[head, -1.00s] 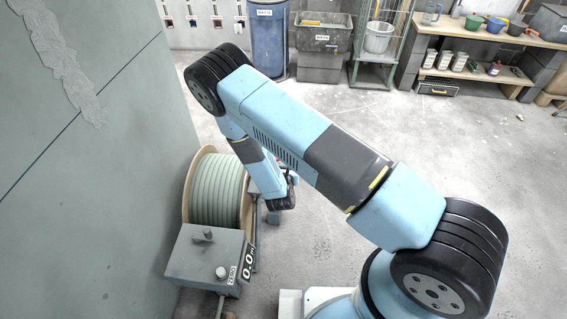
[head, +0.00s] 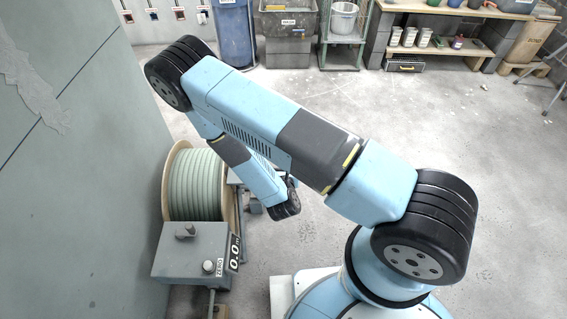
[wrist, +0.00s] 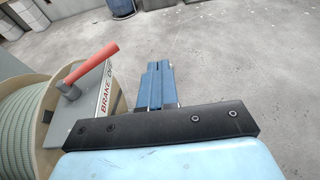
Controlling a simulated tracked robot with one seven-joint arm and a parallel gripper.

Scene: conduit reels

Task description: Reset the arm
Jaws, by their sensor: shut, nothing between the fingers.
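My arm is folded across the head view, with its bend at the upper left and its wrist (head: 284,205) just right of a conduit reel (head: 195,185). The gripper itself is hidden there. In the wrist view my gripper (wrist: 156,78) has its two blue fingers together, with nothing between them. It points out over bare concrete floor, to the right of a red brake lever (wrist: 92,63) on a grey housing. Part of the label beside the lever reads "BRAKE". The lever and the fingers are apart.
The reel holds pale green conduit; its coil also shows in the wrist view (wrist: 18,115). A grey counter box (head: 190,250) reading 0.0 stands in front of it. A grey wall (head: 70,170) rises at left. Bins and a workbench (head: 455,12) line the back. Floor at right is clear.

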